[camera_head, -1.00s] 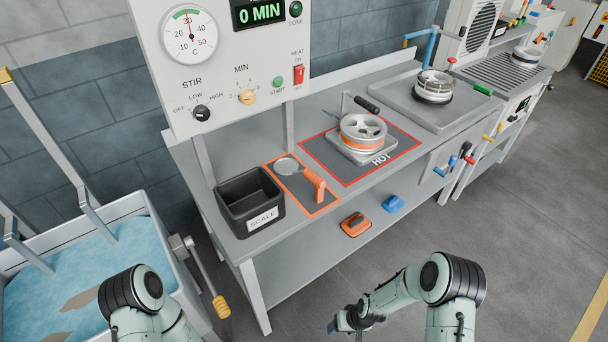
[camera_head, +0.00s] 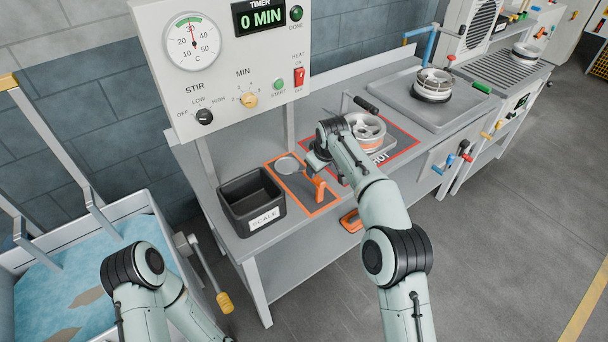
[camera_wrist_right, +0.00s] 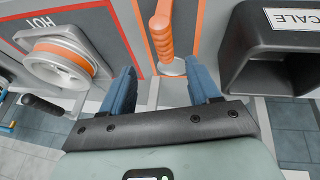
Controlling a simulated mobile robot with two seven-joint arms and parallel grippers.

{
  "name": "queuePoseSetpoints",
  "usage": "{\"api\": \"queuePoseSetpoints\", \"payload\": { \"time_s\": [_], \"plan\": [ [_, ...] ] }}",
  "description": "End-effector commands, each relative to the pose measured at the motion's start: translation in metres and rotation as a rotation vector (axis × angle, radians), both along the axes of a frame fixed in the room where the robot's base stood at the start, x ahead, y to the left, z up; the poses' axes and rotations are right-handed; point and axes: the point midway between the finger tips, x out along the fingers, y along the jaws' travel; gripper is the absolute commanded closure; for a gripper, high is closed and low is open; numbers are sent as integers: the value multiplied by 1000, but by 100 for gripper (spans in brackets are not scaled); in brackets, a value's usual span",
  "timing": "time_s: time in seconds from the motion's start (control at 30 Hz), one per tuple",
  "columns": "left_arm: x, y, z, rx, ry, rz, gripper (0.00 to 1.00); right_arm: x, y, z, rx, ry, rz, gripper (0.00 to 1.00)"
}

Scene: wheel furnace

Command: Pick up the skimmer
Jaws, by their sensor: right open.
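The skimmer has a round grey head (camera_head: 287,165) and an upright-looking orange handle (camera_head: 318,187). It lies on the orange-bordered mat (camera_head: 301,203) between the black bin and the hot area. My right gripper (camera_wrist_right: 161,72) is open and empty. In the right wrist view its two blue fingers point toward the skimmer, whose orange handle (camera_wrist_right: 161,32) shows between and beyond the fingertips. They look apart from the handle. In the head view my right gripper (camera_head: 318,158) is largely hidden by its own wrist, beside the skimmer. My left gripper is out of view.
The black SCALE bin (camera_head: 252,204) stands left of the skimmer, close to the right gripper. A wheel-like pan (camera_head: 371,131) sits on the red-bordered HOT area to the right. The control panel (camera_head: 222,70) rises behind the bench's left part.

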Motion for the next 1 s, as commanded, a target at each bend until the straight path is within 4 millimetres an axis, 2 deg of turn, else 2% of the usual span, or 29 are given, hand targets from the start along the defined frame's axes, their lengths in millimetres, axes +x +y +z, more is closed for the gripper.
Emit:
{"api": "queuePoseSetpoints", "payload": {
  "time_s": [0.1,0.2,0.47,0.7,1.0],
  "plan": [
    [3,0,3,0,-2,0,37,10,3,-23,0,1,0,39],
    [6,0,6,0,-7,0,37,17,4,-36,1,-1,-2,39],
    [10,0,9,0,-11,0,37,25,8,-55,2,0,0,39],
    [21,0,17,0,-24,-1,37,39,15,-85,1,-1,-2,39],
    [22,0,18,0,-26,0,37,42,16,-95,3,-2,-1,39]
  ]
}}
